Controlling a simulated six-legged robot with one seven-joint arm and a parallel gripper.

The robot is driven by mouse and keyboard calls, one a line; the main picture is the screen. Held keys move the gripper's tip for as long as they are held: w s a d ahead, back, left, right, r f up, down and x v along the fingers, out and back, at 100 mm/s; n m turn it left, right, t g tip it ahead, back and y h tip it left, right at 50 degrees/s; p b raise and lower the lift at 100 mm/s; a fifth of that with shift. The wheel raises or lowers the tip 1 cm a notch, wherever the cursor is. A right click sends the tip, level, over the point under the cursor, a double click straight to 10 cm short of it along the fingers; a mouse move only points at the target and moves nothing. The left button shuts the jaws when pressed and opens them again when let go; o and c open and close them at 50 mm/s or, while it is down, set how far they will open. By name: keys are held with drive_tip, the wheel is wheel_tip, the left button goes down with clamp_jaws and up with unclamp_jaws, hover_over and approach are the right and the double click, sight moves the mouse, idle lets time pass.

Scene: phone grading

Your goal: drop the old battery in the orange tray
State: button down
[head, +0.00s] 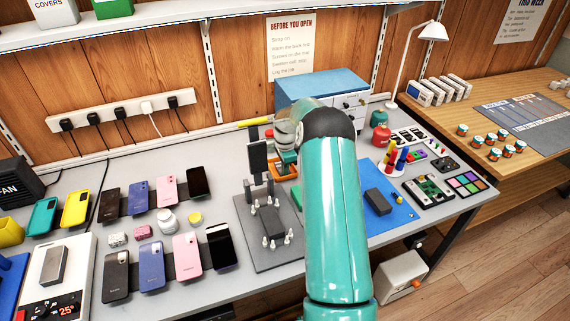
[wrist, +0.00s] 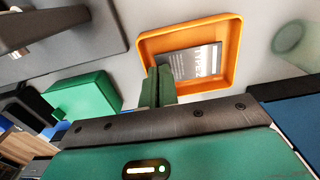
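The orange tray (wrist: 233,50) is in the upper middle of the wrist view, and part of it shows beside my arm in the head view (head: 281,176). A flat dark grey battery (wrist: 200,62) with a printed label appears to lie inside the tray, its face towards the camera. My gripper's two green fingers (wrist: 158,84) stand close together at the tray's near left edge and cover the battery's left end. Whether they touch it or have a small gap between them is unclear. In the head view my arm hides most of the gripper.
A grey stand plate (head: 270,252) with a phone on pegs is left of my arm. Rows of phones (head: 165,190) lie further left. A blue mat (head: 395,212) with tools is on the right, and a blue drawer box (head: 318,84) stands behind the tray.

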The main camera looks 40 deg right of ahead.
drive_tip(key=shift+f, duration=0.2)
drive_tip(key=c, duration=1.6)
unclamp_jaws()
drive_tip(key=shift+s+a, duration=0.1)
drive_tip(key=shift+c, duration=0.9)
drive_tip(key=shift+r, duration=0.2)
